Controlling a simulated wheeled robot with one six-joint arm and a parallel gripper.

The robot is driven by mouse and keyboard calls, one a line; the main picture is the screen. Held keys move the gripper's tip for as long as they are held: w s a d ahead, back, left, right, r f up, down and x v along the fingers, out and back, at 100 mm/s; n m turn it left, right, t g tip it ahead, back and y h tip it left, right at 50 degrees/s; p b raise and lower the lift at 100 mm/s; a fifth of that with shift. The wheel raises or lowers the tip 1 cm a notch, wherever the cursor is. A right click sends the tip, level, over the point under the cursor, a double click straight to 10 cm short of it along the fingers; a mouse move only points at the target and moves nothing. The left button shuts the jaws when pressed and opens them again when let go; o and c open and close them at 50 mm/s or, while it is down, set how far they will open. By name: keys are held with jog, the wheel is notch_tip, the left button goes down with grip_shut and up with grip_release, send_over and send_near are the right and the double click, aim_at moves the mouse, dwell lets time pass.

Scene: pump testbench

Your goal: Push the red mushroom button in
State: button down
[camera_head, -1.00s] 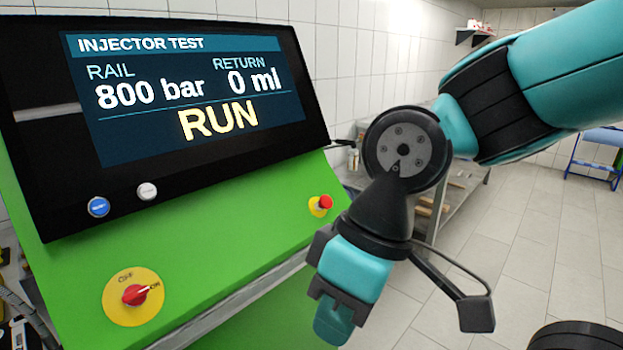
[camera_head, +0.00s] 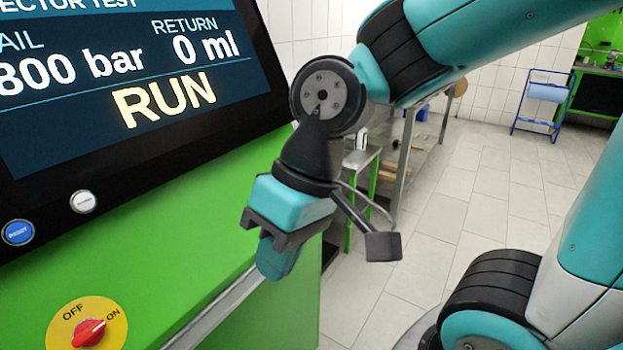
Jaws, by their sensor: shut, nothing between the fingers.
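The red mushroom button does not show now; my arm seems to cover its place on the right of the green panel. My gripper (camera_head: 277,263) hangs downward in front of the right edge of the green panel (camera_head: 180,255). It is shut and holds nothing. I cannot tell whether it touches the panel's edge.
A red rotary switch (camera_head: 89,333) on a yellow plate points to ON. A blue button (camera_head: 17,232) and a white button (camera_head: 83,202) sit under the screen (camera_head: 130,75), which reads RUN.

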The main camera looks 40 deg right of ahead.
jog(key=w+d+f+m+t+y+p, duration=0.15)
jog(key=w+d+m+t, duration=0.25)
jog(key=w+d+m, duration=1.2)
jog(key=d+m+t+h, duration=0.1)
jog(key=d+m+t, duration=0.4)
jog(key=d+m, duration=0.8)
jog(key=s+m, duration=0.1)
jog(key=m, duration=0.4)
jog(key=shift+f+p, duration=0.4)
jog(key=shift+w, duration=0.1)
jog(key=p+x, duration=0.1)
jog(key=x, duration=1.3)
